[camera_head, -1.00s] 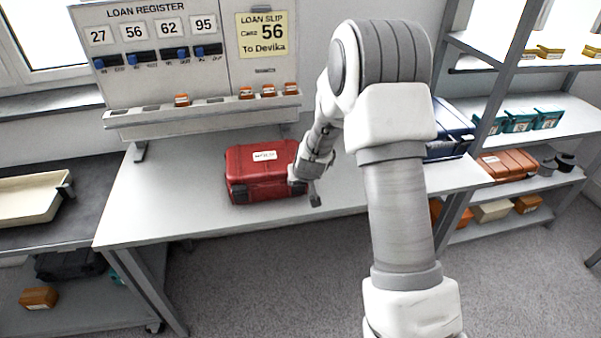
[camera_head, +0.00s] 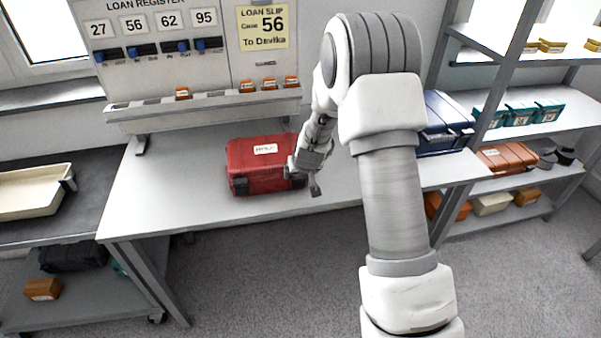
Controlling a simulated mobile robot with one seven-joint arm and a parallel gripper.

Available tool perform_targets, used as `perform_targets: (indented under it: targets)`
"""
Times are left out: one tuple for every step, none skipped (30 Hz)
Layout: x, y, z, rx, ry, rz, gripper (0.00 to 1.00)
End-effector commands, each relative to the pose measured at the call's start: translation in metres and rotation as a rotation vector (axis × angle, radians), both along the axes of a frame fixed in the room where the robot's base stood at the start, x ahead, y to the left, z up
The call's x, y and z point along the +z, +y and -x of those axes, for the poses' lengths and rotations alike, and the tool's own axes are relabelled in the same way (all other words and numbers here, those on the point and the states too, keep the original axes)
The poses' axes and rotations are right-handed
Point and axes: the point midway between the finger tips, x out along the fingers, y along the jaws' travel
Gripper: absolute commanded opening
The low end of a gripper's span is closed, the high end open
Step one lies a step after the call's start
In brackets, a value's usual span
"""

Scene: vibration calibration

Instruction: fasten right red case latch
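The red case (camera_head: 262,172) sits with its lid down on the light grey workbench, with a white label on its top. My gripper (camera_head: 307,183) is at the case's right front corner, low beside its front face. One finger shows dark against the bench. The right latch is hidden behind my gripper or too small to make out. I cannot tell whether the fingers touch the case or how far apart they are.
The bench top (camera_head: 165,205) is clear to the left of the case. The loan register board (camera_head: 200,60) with a ledge of small orange items stands behind. A blue case (camera_head: 443,125) lies right of my arm, near shelves (camera_head: 535,128) with teal and orange cases. A cream tray (camera_head: 35,192) is at far left.

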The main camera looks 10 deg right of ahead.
Motion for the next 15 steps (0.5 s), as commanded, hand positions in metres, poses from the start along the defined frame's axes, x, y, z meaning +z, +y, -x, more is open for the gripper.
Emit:
perform_targets:
  targets:
    - [0.0, 0.0, 0.0, 0.0, 0.0, 0.0, 0.84]
    - [0.0, 0.0, 0.0, 0.0, 0.0, 0.0, 0.84]
    - [0.0, 0.0, 0.0, 0.0, 0.0, 0.0, 0.84]
    - [0.001, 0.0, 0.0, 0.0, 0.0, 0.0, 0.84]
    - [0.001, 0.0, 0.001, 0.0, 0.0, 0.0, 0.84]
    - [0.003, 0.0, 0.002, 0.0, -0.001, 0.0, 0.84]
    - [0.005, 0.0, 0.003, 0.0, -0.001, 0.0, 0.84]
    - [0.007, 0.0, 0.004, 0.001, -0.001, 0.001, 0.84]
    - [0.011, 0.0, 0.006, 0.001, -0.002, 0.001, 0.84]
    - [0.014, 0.0, 0.008, 0.001, -0.003, 0.001, 0.84]
    - [0.017, 0.0, 0.01, 0.001, -0.003, 0.001, 0.84]
    - [0.023, 0.0, 0.014, 0.002, -0.003, 0.001, 0.84]
    - [0.027, 0.0, 0.017, 0.002, -0.003, 0.001, 0.84]
    - [0.032, 0.0, 0.02, 0.002, -0.003, 0.001, 0.84]
    - [0.038, 0.001, 0.024, 0.002, -0.003, 0.001, 0.84]
